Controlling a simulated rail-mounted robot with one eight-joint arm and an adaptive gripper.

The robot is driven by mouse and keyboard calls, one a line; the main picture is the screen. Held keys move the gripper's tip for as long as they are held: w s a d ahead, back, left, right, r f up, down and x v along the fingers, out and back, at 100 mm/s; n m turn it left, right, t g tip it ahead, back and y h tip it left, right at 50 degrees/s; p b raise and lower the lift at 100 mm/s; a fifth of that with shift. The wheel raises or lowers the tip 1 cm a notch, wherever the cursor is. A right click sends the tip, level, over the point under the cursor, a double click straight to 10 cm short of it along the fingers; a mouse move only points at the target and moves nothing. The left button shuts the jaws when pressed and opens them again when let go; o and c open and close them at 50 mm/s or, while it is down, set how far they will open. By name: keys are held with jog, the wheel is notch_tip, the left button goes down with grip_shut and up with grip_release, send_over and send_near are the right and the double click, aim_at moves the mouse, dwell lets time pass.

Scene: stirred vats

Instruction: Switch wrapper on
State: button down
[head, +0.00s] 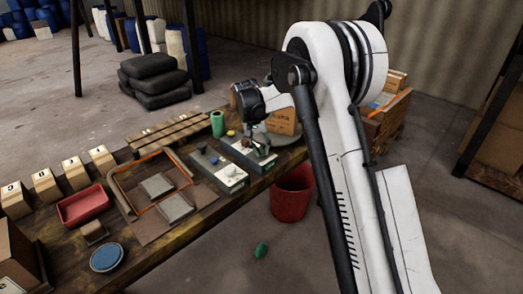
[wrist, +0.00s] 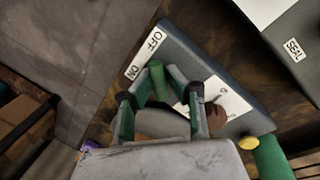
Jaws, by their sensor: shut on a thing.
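The switch box in the wrist view is a slanted dark grey box (wrist: 190,48) with ON and OFF labels (wrist: 145,55) along its upper left edge and a white plate (wrist: 232,103) at its right. My gripper (wrist: 158,84) is over this box, its green-padded fingers closed around a small green upright handle (wrist: 158,79) close to the labels. The foot of the handle is hidden by the fingers. In the head view my gripper (head: 254,138) is at the right-hand box (head: 240,152) on the bench; the handle is too small to make out there.
A second box (wrist: 295,47) marked SEAL shows in the wrist view. A brown knob (wrist: 210,120) and a yellow knob (wrist: 248,142) are close to my fingers. In the head view a green can (head: 217,123) stands behind the boxes, and a red bin (head: 291,193) is on the floor beside the bench.

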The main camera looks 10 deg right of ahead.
jog(key=shift+n, duration=0.3)
jog(key=n, duration=0.3)
jog(key=shift+s+d+n+t+b, duration=0.1)
jog(key=shift+n+t+b, duration=0.2)
jog(key=shift+t+b, duration=0.1)
jog(key=n+t, duration=0.1)
jog(key=n, duration=0.3)
jog(key=shift+d+n, duration=0.1)
jog(key=shift+n, duration=0.2)
jog(key=n+b, duration=0.1)
jog(key=n, duration=0.3)
jog(key=shift+t+y, duration=0.3)
jog(key=shift+y, duration=0.1)
jog(key=shift+d+r+n+t+y, duration=0.1)
jog(key=shift+n+t+y, duration=0.25)
jog(key=shift+n, duration=2.15)
jog(key=c, duration=1.7)
grip_release()
